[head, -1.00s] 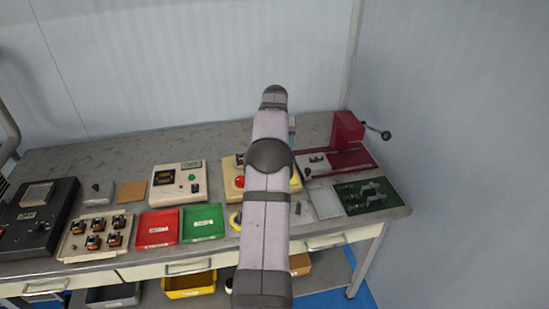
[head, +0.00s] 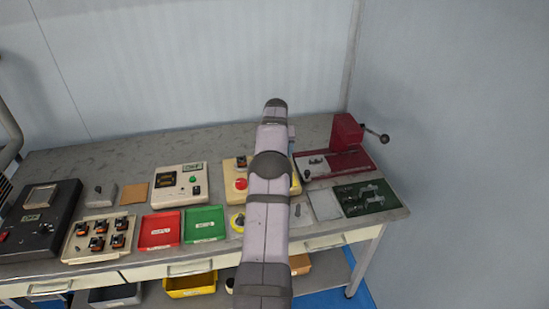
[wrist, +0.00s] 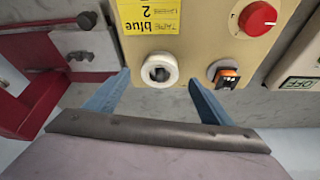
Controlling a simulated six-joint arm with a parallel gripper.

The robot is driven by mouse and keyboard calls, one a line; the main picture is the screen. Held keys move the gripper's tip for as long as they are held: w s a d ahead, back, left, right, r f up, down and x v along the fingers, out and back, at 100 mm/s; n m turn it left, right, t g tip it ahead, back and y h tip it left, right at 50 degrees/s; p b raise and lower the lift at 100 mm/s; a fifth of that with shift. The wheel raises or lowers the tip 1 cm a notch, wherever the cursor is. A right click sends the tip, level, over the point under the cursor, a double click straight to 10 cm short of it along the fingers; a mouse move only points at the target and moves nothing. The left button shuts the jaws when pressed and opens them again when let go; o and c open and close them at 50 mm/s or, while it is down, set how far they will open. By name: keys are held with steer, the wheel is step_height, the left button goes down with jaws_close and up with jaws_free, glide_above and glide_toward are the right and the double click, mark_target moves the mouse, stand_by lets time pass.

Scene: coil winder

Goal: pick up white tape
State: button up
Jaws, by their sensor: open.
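A white tape roll (wrist: 160,69) shows in the wrist view at the edge of a beige panel box (wrist: 185,45), with a dark hole in its middle. My gripper (wrist: 159,78) is open, with one blue finger to the left of the roll and one to the right. The fingers look apart from the roll; their height relative to it is hard to tell. In the head view my arm hides the roll and the gripper, and the beige panel box (head: 236,184) shows only partly.
In the wrist view a red knob (wrist: 257,18) and a small orange-and-black part (wrist: 226,76) are right of the roll. A red hand-crank winder (head: 347,133) stands at the right. Red (head: 159,230) and green (head: 204,223) trays lie left of my arm.

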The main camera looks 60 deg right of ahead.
steer(key=shift+p+x, duration=0.65)
steer(key=shift+x, duration=0.95)
steer(key=shift+c, duration=0.3)
steer(key=c, duration=1.1)
